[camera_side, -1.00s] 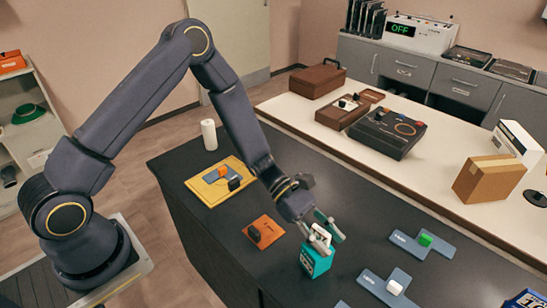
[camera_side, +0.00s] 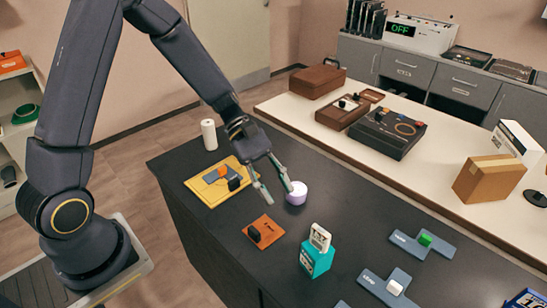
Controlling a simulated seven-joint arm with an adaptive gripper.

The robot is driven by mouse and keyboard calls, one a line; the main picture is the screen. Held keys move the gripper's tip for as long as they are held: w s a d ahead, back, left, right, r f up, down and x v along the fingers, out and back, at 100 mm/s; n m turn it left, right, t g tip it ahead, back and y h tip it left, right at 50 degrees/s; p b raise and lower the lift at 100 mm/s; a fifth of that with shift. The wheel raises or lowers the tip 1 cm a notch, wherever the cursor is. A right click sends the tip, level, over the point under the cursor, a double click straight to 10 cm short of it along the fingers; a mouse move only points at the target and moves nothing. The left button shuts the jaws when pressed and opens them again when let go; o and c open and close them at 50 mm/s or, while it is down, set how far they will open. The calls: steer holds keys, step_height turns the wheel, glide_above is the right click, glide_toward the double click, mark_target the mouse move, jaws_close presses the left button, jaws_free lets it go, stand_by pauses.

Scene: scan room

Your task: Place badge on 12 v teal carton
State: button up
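The teal carton (camera_side: 316,261) stands on the dark table at the lower middle. A white badge-like card (camera_side: 320,237) with dark print rests upright on top of the carton, slightly tilted. My gripper (camera_side: 276,195) is open and empty, up and left of the carton and apart from it. Its right finger is close to a small white-lilac round object (camera_side: 297,193); I cannot tell if they touch.
An orange plate with a dark knob (camera_side: 264,232) lies left of the carton. A yellow tray (camera_side: 194,184) is farther back left, near a white cylinder (camera_side: 209,135).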

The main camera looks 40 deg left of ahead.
steer(key=s+a+r+m+t+y, duration=0.6)
steer(key=s+a+r+m+y, duration=0.5)
steer(key=s+a+r+m, duration=0.1)
step_height(320, 180, up, 3)
steer(key=shift+s+a+f+m+t, duration=0.2)
steer(key=shift+s+a+m+t, duration=0.15)
steer(key=shift+s+m, duration=0.5)
